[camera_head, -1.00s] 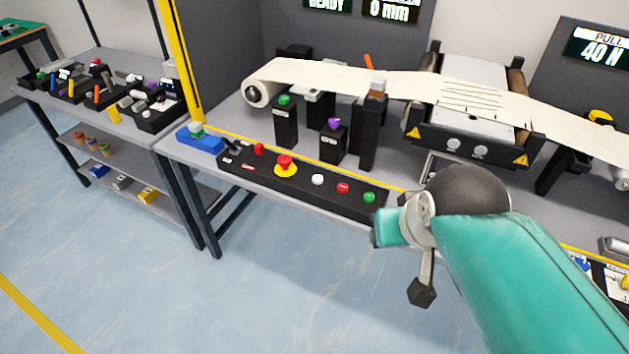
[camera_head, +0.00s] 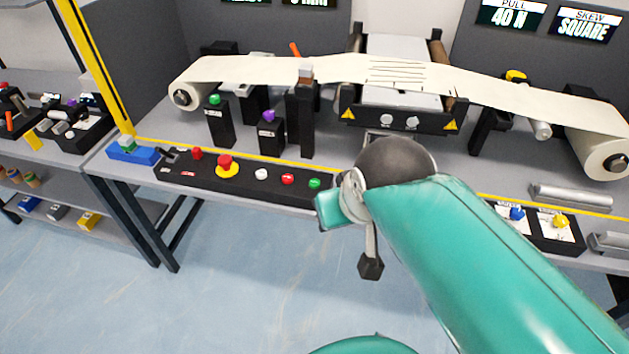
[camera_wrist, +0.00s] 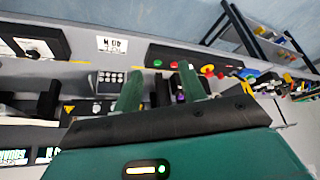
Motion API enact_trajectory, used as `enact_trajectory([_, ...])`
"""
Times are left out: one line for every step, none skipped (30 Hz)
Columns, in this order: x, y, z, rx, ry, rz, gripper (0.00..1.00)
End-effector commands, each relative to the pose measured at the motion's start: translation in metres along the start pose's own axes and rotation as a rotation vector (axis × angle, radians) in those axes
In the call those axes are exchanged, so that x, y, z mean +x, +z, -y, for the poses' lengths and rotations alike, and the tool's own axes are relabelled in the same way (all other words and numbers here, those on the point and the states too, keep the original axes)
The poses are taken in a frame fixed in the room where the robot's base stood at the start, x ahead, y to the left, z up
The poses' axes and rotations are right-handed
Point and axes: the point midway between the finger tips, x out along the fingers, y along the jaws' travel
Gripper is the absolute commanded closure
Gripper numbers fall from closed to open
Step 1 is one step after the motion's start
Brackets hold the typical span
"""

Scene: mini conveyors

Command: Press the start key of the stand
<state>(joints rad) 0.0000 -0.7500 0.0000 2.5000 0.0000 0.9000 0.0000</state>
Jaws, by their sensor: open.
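A black control panel (camera_head: 200,178) lies along the front edge of the grey bench. It carries a green button (camera_head: 314,183) at its right end, a red button (camera_head: 288,179), a white button (camera_head: 261,174) and a red mushroom button on a yellow base (camera_head: 226,164). Their labels are too small to read, so I cannot tell which is the start key. The panel's green button also shows in the wrist view (camera_wrist: 173,65). My gripper (camera_wrist: 160,86) is open and empty, its two green fingers apart, short of the panel.
Black posts with a green top (camera_head: 215,99) and a purple top (camera_head: 268,116) stand behind the panel. A cream web (camera_head: 250,70) runs over rollers at the back. A blue block (camera_head: 133,154) lies left of the panel. The floor in front is clear.

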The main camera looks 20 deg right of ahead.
Motion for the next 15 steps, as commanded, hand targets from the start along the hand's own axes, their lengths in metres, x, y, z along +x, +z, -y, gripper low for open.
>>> enact_trajectory([0.0000, 0.0000, 0.0000, 0.000, 0.000, 0.000, 0.69])
enact_trajectory([0.0000, 0.0000, 0.0000, 0.000, 0.000, 0.000, 0.75])
enact_trajectory([0.0000, 0.0000, 0.0000, 0.000, 0.000, 0.000, 0.83])
enact_trajectory([0.0000, 0.0000, 0.0000, 0.000, 0.000, 0.000, 0.89])
enact_trajectory([0.0000, 0.0000, 0.0000, 0.000, 0.000, 0.000, 0.95])
enact_trajectory([0.0000, 0.0000, 0.0000, 0.000, 0.000, 0.000, 1.00])
enact_trajectory([0.0000, 0.0000, 0.0000, 0.000, 0.000, 0.000, 1.00])
enact_trajectory([0.0000, 0.0000, 0.0000, 0.000, 0.000, 0.000, 1.00])
enact_trajectory([0.0000, 0.0000, 0.0000, 0.000, 0.000, 0.000, 1.00])
enact_trajectory([0.0000, 0.0000, 0.0000, 0.000, 0.000, 0.000, 1.00])
enact_trajectory([0.0000, 0.0000, 0.0000, 0.000, 0.000, 0.000, 1.00])
enact_trajectory([0.0000, 0.0000, 0.0000, 0.000, 0.000, 0.000, 1.00])
enact_trajectory([0.0000, 0.0000, 0.0000, 0.000, 0.000, 0.000, 1.00])
enact_trajectory([0.0000, 0.0000, 0.0000, 0.000, 0.000, 0.000, 1.00])
enact_trajectory([0.0000, 0.0000, 0.0000, 0.000, 0.000, 0.000, 1.00])
